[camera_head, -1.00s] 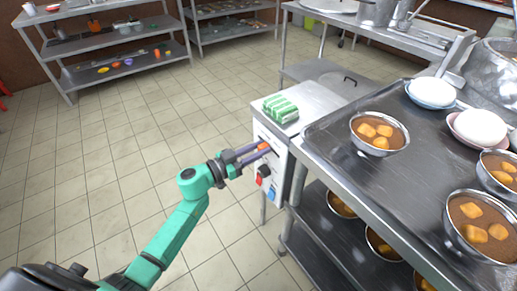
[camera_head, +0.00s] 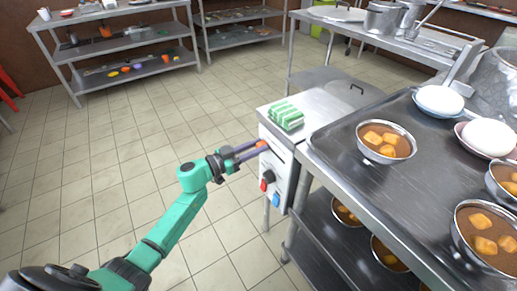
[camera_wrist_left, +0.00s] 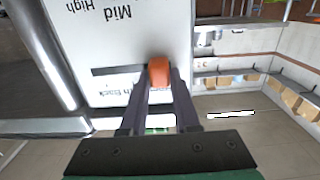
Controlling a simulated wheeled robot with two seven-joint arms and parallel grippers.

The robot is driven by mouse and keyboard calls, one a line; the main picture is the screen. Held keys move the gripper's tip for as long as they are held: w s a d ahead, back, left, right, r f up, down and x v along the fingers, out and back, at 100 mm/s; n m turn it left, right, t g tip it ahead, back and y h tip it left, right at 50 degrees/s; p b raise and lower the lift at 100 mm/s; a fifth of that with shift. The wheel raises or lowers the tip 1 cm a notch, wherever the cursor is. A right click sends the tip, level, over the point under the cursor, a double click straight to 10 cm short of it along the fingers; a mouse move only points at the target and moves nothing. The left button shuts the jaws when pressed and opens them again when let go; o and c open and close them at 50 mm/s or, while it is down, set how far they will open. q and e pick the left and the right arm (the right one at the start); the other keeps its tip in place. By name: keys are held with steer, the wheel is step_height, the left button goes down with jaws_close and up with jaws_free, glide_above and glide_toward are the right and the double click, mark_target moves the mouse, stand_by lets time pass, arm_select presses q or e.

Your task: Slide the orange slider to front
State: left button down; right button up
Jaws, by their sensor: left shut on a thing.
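The orange slider (camera_head: 261,144) stands out from the white front panel (camera_head: 281,163) of the steel cabinet, close to the panel's left edge in the head view. In the left wrist view the slider (camera_wrist_left: 158,71) sits at the right part of a dark horizontal slot (camera_wrist_left: 115,71). The words "Mid" and "High" are printed upside down above the slot. My left gripper (camera_head: 254,149) is shut on the slider, with a finger at each side of it; the gripper also shows in the wrist view (camera_wrist_left: 159,84). My right gripper is not in view.
Green-striped towels (camera_head: 286,116) lie on the cabinet. A steel table (camera_head: 345,168) with bowls stands close at the right. The tiled floor (camera_head: 100,180) at left is clear.

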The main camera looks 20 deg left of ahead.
arm_select(q)
steer(key=c, duration=0.8)
jaws_free()
steer(key=shift+w+a, duration=0.1)
steer(key=shift+a, duration=0.15)
steer(key=shift+o, duration=0.8)
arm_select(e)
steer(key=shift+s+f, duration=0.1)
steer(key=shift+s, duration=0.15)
arm_select(q)
steer(key=p+v, duration=0.1)
steer(key=v, duration=1.3)
steer(key=shift+p, duration=0.3)
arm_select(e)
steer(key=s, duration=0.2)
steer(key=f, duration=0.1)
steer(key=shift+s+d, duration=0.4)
arm_select(q)
steer(key=shift+a, duration=0.15)
